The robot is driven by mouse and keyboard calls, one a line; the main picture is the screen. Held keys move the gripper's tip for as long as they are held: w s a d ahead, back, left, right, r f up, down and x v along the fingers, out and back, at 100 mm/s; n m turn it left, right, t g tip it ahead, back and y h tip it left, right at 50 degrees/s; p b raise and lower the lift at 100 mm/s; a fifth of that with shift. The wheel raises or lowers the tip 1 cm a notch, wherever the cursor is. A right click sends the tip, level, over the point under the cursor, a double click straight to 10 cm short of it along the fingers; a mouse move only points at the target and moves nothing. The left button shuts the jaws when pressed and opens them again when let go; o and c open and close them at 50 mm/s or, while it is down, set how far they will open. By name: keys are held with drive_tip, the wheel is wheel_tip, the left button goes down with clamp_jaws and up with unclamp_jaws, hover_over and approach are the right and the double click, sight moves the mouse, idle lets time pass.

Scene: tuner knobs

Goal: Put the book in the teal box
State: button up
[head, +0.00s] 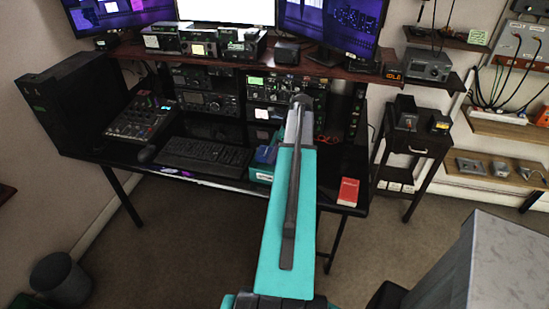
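A small red book (348,192) lies at the front right of the black desk, just right of my arm. The teal box (261,173) sits at the desk's front edge, right of the keyboard. A blue item shows at the top of the box. My teal and grey arm stretches up the middle of the view and hides the right part of the box. No gripper fingers can be made out, and the book lies clear of my arm.
A keyboard (203,157), a mixer (143,118) and stacked radios (285,92) crowd the desk (180,178) under a shelf with monitors. A black side table (415,140) stands to the right. A bin (60,280) stands at lower left, and a grey block (505,265) at lower right.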

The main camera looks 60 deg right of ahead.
drive_tip(key=shift+f+p, duration=0.75)
drive_tip(key=shift+f, duration=0.95)
drive_tip(key=shift+f, duration=0.55)
drive_tip(key=o, duration=1)
drive_tip(key=shift+c, duration=0.2)
drive_tip(key=shift+r, duration=0.7)
drive_tip(key=shift+b+v, duration=1.8)
drive_tip(key=shift+v, duration=4.1)
